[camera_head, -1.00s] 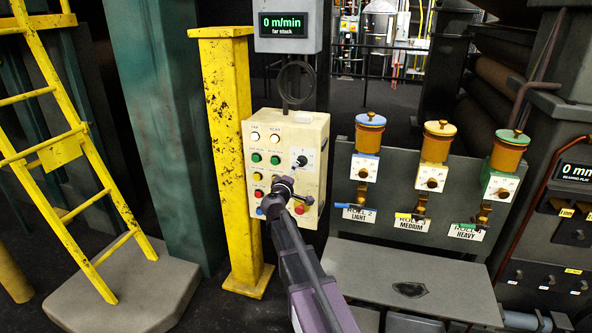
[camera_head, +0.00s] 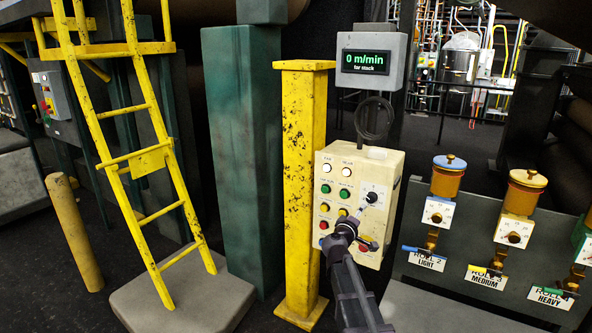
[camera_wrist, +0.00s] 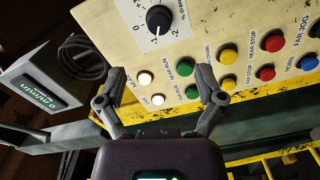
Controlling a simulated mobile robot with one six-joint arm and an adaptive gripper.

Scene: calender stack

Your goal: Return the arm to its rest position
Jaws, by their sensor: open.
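My gripper (camera_wrist: 160,88) is open and empty in the wrist view, its two fingers spread in front of the cream control box. In the head view my gripper (camera_head: 352,222) is small and dark, at the lower front of the control box (camera_head: 385,165), and hides part of its lower buttons. The wrist view shows the box (camera_wrist: 215,25) close up, with a black knob (camera_wrist: 158,18), white, green, yellow, red and blue buttons. Whether a fingertip touches the box I cannot tell.
A yellow post (camera_head: 302,170) stands left of the box, then a green column (camera_head: 243,150) and a yellow ladder (camera_head: 150,160) on a grey block. A display (camera_head: 370,62) reads 0 m/min above. Roll valves (camera_head: 437,211) stand on a panel to the right.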

